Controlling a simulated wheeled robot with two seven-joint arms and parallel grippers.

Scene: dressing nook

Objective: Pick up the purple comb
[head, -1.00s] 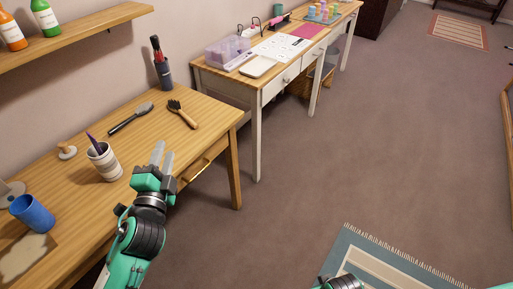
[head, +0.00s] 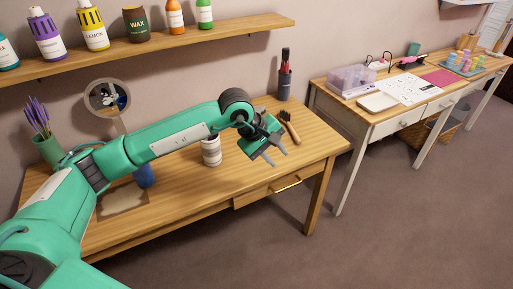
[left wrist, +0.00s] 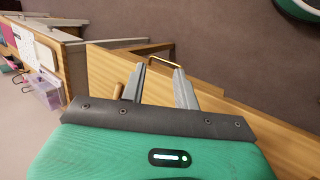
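The purple comb is not visible now. A second ago a purple thing stuck up from the striped cup, and now my left arm crosses over the cup's top. The grey-and-white striped cup (head: 211,153) stands on the wooden table (head: 180,190). My left gripper (head: 276,158) is open and empty, to the right of the cup and above the table's right part. In the left wrist view its two fingers (left wrist: 160,72) are apart with nothing between them. My right gripper is not in view.
A wooden-handled brush (head: 290,127) lies behind my left gripper. A dark holder (head: 285,86) stands at the back. A blue cup (head: 144,176) and a round mirror (head: 107,98) are farther left. A shelf with bottles (head: 150,45) hangs above. The table's front right is clear.

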